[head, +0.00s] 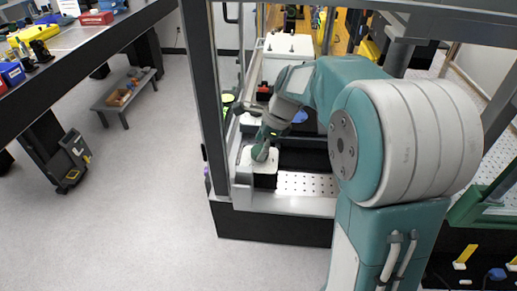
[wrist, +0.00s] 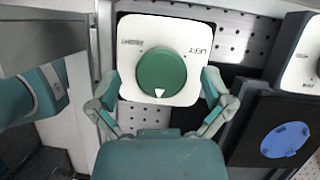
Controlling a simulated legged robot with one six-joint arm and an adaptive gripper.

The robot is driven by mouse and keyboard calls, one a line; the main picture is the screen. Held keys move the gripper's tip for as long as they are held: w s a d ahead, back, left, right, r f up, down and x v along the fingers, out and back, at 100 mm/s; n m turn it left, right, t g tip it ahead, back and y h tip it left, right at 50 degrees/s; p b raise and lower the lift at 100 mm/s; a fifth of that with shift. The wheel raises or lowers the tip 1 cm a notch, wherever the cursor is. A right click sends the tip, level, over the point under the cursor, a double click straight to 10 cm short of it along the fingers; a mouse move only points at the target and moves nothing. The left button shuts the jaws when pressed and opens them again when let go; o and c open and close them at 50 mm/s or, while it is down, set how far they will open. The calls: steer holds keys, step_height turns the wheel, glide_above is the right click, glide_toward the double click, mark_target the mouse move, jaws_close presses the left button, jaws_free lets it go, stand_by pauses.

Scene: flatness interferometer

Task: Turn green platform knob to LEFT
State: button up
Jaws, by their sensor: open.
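The green platform knob (wrist: 160,66) sits on a white square plate (wrist: 139,27) in the wrist view. Its white pointer mark (wrist: 159,92) is at the knob's bottom edge, toward my gripper. The LEFT label (wrist: 200,50) is at the plate's right and another label, apparently RIGHT, at its left; both read upside down. My gripper (wrist: 160,80) is open, with one finger on each side of the knob and plate. I see gaps between fingers and knob; the height difference is unclear. In the head view my gripper (head: 262,148) is over the white plate and hides the knob.
A second white plate (wrist: 305,62) and a blue round part (wrist: 285,139) on a black block are at the right of the wrist view. A perforated metal plate (head: 303,184) lies beside. A dark frame post (head: 205,90) stands left of my arm. The left floor is mostly clear.

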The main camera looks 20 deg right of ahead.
steer(key=shift+a+f, duration=0.2)
steer(key=shift+f, duration=0.15)
steer(key=shift+d+f, duration=0.1)
steer(key=shift+d, duration=0.5)
steer(key=c, duration=1.1)
steer(key=shift+a, duration=0.2)
steer(key=shift+w, duration=0.1)
